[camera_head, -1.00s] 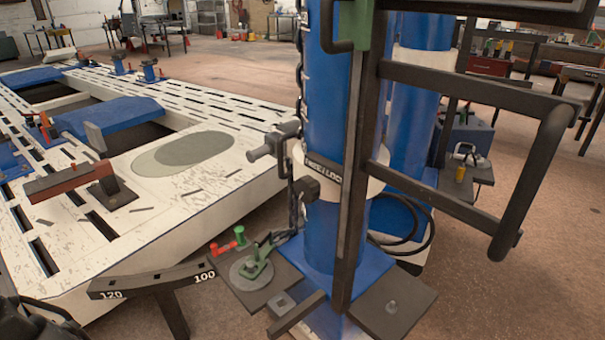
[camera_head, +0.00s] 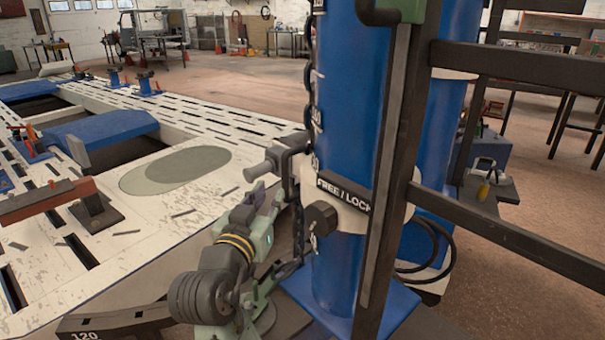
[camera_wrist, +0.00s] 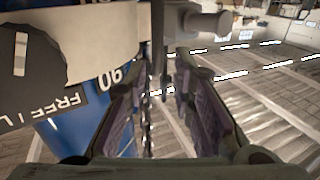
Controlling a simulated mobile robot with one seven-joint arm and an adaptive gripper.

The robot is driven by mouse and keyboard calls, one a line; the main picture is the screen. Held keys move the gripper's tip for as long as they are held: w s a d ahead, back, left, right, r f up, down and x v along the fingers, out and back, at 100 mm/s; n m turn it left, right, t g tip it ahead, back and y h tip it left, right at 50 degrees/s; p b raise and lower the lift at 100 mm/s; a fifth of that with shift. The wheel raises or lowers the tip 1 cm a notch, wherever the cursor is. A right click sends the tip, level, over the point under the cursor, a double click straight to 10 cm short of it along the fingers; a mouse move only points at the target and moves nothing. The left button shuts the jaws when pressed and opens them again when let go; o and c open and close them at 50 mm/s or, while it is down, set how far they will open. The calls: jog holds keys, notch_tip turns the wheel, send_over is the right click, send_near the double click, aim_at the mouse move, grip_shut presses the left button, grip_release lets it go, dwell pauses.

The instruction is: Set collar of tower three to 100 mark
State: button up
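Tower three appears to be the blue column (camera_head: 345,110) with a chain along its left side. Its white collar (camera_head: 350,226) carries a FREE / LOCK label (camera_head: 344,191), a dark knob (camera_head: 320,218) and a grey handle (camera_head: 268,168) on the left. My gripper (camera_head: 262,192) is beside the collar, left of the column and just below the handle. In the wrist view, my gripper's (camera_wrist: 165,85) purple-padded fingers are apart, with the handle (camera_wrist: 195,22) beyond the tips and chain between them. The collar (camera_wrist: 110,35) hides part of the scale; an inverted mark resembling 90 shows beside it.
A black rail frame (camera_head: 500,235) stands close on the right of the column. The white slotted bench (camera_head: 190,225) fills the left. A dark curved bar marked 120 (camera_head: 120,322) lies at the lower left, and a black hose (camera_head: 430,250) loops behind the column.

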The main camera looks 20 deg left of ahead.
aim_at(284, 176)
jog(key=w+p, duration=0.2)
jog(key=w, duration=0.8)
jog(key=shift+w, duration=0.35)
jog(key=shift+c, duration=0.2)
grip_shut()
jog(key=shift+f, duration=0.1)
